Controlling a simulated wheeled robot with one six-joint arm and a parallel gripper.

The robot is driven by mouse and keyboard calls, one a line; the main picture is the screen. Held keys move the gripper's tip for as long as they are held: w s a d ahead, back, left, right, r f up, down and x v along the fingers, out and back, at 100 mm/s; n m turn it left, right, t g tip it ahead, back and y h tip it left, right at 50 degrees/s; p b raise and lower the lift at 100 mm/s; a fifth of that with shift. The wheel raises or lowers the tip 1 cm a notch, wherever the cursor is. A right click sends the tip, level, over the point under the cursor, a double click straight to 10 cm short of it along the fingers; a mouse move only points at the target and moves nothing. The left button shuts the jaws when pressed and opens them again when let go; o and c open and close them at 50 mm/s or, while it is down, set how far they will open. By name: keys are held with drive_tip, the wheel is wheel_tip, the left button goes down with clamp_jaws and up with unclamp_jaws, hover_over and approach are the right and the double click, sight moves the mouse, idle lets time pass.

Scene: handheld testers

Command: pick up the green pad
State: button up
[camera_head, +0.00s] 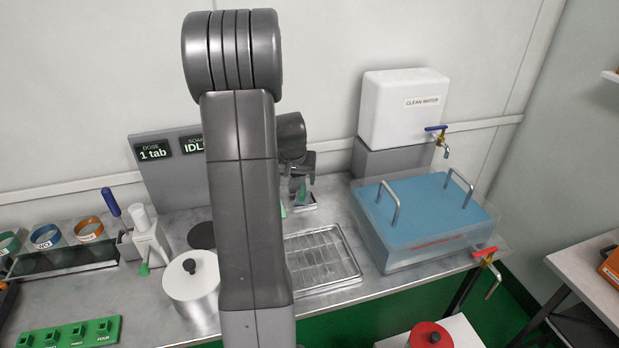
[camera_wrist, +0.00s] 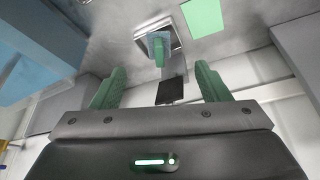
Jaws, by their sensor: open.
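The green pad (camera_wrist: 203,17) lies flat on the metal counter, at the top of the wrist view, right of centre. In the head view only a thin green sliver (camera_head: 283,210) shows beside my arm, which hides the rest. My gripper (camera_wrist: 160,68) is open, with its two green-lined fingers apart and nothing between them. In the head view my gripper (camera_head: 303,186) is partly hidden behind my arm, above the counter. The pad is outside the fingers, beyond the right one in the wrist view.
A small metal stand (camera_wrist: 174,38) with a blue-green piece is beside the pad. A wire rack (camera_head: 322,260), a blue-lidded clear bath (camera_head: 425,215) and a white water tank (camera_head: 403,108) are to the right. A lidded pot (camera_head: 190,288) and ring bins (camera_head: 60,262) are to the left.

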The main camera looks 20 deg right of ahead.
sight(301, 195)
drive_tip(key=x, duration=0.4)
drive_tip(key=p+x, duration=0.1)
drive_tip(key=x, duration=0.4)
drive_tip(key=w+p+x, duration=0.1)
drive_tip(key=x, duration=0.4)
drive_tip(key=shift+d, duration=0.35)
drive_tip(key=shift+r, duration=0.1)
drive_tip(key=c, duration=1.1)
drive_tip(key=shift+c, duration=0.2)
drive_tip(key=shift+r, duration=0.1)
